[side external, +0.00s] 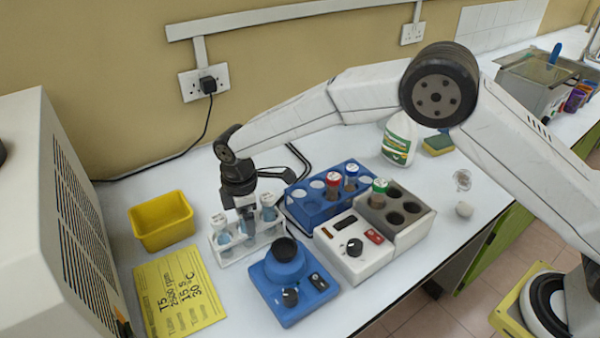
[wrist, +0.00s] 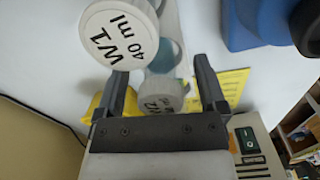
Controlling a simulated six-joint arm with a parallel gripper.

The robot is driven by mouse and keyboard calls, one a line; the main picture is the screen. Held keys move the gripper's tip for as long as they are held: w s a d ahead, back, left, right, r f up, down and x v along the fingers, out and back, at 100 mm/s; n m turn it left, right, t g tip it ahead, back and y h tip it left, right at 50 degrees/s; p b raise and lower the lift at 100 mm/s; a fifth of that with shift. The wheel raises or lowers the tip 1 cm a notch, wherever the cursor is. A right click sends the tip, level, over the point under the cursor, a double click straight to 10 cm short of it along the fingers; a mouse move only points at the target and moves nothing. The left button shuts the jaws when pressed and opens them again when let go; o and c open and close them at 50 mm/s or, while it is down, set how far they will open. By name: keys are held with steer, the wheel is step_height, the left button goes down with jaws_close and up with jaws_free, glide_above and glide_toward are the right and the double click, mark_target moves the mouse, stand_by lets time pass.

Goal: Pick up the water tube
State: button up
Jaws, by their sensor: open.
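Several clear tubes with white caps and bluish liquid stand upright in a white rack (side external: 262,238) at the left of the bench. One is the left tube (side external: 220,226); another is the right tube (side external: 268,208). In the wrist view, a cap marked "W1 40 ml" (wrist: 117,36) is large at the upper left. A smaller cap, seemingly marked "W2" (wrist: 164,98), shows between the fingers. My gripper (side external: 245,210) is over the rack, pointing down. Its fingers are apart in the wrist view (wrist: 160,72), with no tube clearly held. The gripper partly hides the rack's middle.
A blue mixer (side external: 288,268) stands close in front of the rack. A blue rack (side external: 312,210) with red- and blue-capped tubes and a white device (side external: 355,258) with a green-capped tube are to the right. A yellow box (side external: 160,236) and yellow note (side external: 178,292) lie left.

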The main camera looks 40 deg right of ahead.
steer(key=shift+f, duration=0.1)
stand_by(0.4)
jaws_close()
step_height(320, 180, up, 10)
steer(key=shift+r, duration=0.1)
stand_by(0.7)
stand_by(0.4)
